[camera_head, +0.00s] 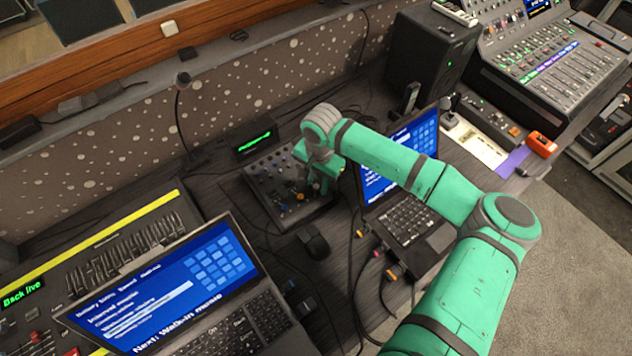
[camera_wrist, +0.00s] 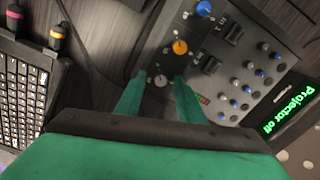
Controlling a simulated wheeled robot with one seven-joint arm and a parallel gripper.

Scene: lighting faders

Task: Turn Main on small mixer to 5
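The small mixer (camera_head: 262,190) is a dark panel with knobs and faders on the desk, left of the right-hand laptop. In the wrist view its panel (camera_wrist: 225,75) fills the upper right. An orange knob (camera_wrist: 180,47) and a blue knob (camera_wrist: 203,8) show there, along with a small pale knob (camera_wrist: 160,80). My gripper (camera_head: 322,186) is over the mixer's right part, pointing down. In the wrist view my gripper (camera_wrist: 158,82) has its green fingers apart, with the pale knob showing between the tips. No knob label is readable, so I cannot tell which is Main.
A laptop (camera_head: 408,222) stands right of the mixer, and another laptop (camera_head: 170,290) is at the lower left. A black mouse (camera_head: 313,243) lies in front of the mixer. A small green-lit display (camera_head: 255,140) stands behind it. Cables cross the desk in front.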

